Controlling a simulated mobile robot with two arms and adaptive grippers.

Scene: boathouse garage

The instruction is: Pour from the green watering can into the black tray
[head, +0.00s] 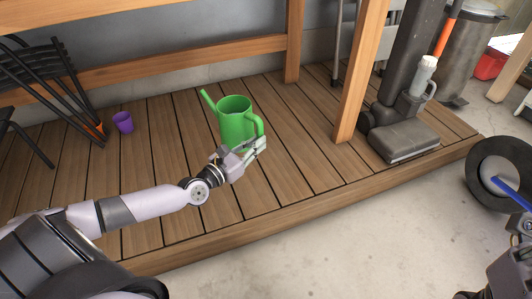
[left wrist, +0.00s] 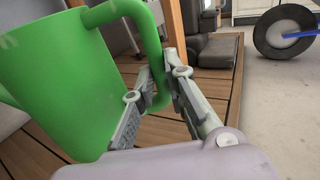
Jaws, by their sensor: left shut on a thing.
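The green watering can (head: 236,122) stands upright on, or just above, the wooden deck in the head view, its spout pointing up and left. It fills the left of the left wrist view (left wrist: 55,75). My left gripper (head: 256,148) is at the can's right side. In the left wrist view my left gripper (left wrist: 158,84) has its fingers on both sides of the green handle, shut on it. I cannot tell if the can's base touches the boards. I see no black tray in either view. My right gripper does not show clearly; only part of my right arm is at the lower right edge.
A purple cup (head: 123,122) and dark folded chairs (head: 55,85) are at the left. A wooden post (head: 358,75) and a grey vacuum cleaner (head: 403,138) stand to the right. A wheel (head: 500,176) is at the right edge. The deck in front is mostly clear.

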